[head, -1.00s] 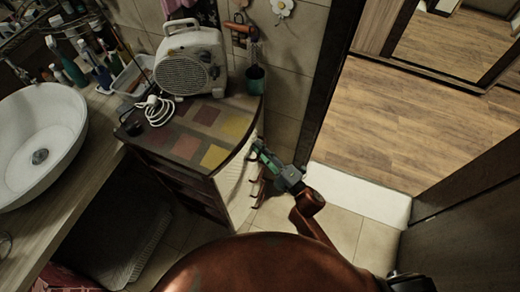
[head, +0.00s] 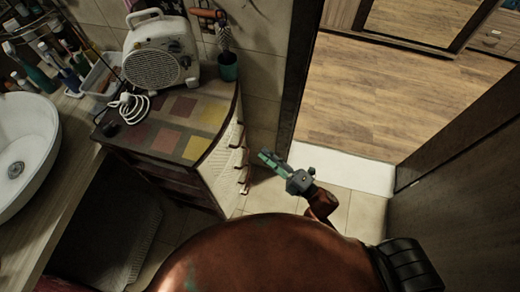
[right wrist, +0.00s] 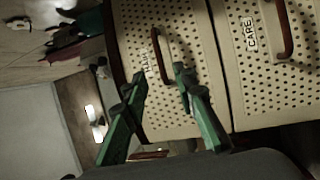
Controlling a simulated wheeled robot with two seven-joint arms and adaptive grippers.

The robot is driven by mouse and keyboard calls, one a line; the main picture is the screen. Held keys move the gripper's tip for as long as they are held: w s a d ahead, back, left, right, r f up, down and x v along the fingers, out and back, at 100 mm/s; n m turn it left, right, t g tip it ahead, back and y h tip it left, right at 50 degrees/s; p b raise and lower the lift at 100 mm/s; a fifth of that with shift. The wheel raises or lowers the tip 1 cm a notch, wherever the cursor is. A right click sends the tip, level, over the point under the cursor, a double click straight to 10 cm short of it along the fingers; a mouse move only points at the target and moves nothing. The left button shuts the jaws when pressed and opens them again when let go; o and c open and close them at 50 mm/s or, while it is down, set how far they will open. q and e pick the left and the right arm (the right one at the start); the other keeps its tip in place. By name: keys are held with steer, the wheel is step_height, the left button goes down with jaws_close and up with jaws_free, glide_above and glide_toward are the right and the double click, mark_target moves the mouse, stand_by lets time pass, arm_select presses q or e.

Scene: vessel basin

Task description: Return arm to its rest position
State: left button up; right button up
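My right gripper (head: 266,158) is at the middle of the head view, with green fingers and a grey body. It is right of the cabinet's drawer fronts, with floor visible behind it. My left gripper is not in view.
A white basin (head: 25,140) is at left. A doorway with wooden floor (head: 390,105) opens at upper right.

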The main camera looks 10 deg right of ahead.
stand_by(0.6)
